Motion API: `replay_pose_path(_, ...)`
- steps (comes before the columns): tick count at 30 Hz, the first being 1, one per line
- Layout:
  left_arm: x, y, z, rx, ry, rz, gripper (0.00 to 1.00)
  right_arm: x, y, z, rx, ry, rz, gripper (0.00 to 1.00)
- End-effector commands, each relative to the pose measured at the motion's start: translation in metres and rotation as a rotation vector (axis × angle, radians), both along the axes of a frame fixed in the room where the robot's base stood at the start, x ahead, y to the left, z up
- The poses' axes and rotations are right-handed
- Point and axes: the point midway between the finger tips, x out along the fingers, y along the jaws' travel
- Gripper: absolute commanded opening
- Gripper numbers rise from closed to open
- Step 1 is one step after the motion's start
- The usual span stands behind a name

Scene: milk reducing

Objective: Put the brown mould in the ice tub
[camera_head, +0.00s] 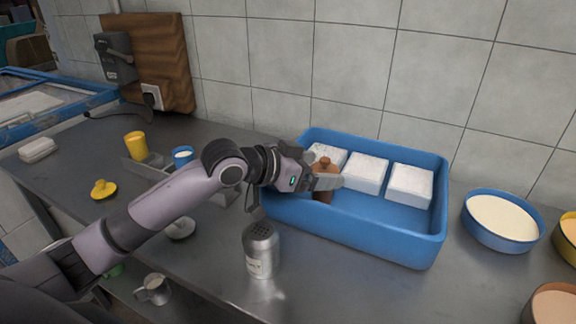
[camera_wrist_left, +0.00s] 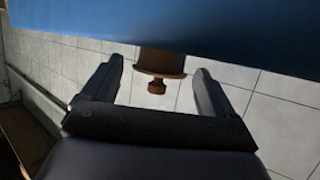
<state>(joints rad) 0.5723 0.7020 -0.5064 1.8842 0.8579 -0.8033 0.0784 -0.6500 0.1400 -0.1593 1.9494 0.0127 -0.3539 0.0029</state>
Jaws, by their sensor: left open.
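The blue ice tub (camera_head: 350,235) stands against the tiled wall with white blocks in it. The brown mould (camera_head: 325,166) is at the tub's left end, with its knob upward, partly hidden behind my left gripper. My left gripper (camera_head: 326,182) reaches over the tub's near left rim beside the mould. In the left wrist view the mould (camera_wrist_left: 160,64) shows between the two spread fingers of my left gripper (camera_wrist_left: 161,75), with a clear gap on each side. The tub's blue surface (camera_wrist_left: 200,25) fills the top of that view. My right gripper is not in view.
White blocks (camera_head: 366,173) line the tub's back. A metal shaker (camera_head: 261,250) stands close in front of the tub. A blue bowl (camera_head: 501,220) is to its right. Yellow cup (camera_head: 136,145), blue cup (camera_head: 183,157) and yellow lid (camera_head: 103,189) sit at left. The tub's front right floor is clear.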

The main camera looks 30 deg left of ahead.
Motion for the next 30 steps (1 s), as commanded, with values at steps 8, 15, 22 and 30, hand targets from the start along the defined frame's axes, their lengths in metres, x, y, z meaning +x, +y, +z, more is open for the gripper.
replay_pose_path(8,-0.041,0.029,0.019,0.005,0.001,0.002,0.88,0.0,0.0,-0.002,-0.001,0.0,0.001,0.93)
replay_pose_path(15,-0.066,0.045,0.032,0.001,0.001,0.001,0.88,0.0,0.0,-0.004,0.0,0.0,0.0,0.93)
replay_pose_path(22,-0.076,0.05,0.037,0.002,0.001,-0.001,0.88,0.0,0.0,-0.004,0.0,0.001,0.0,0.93)
replay_pose_path(30,-0.077,0.05,0.038,0.0,0.001,-0.001,0.88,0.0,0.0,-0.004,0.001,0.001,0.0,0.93)
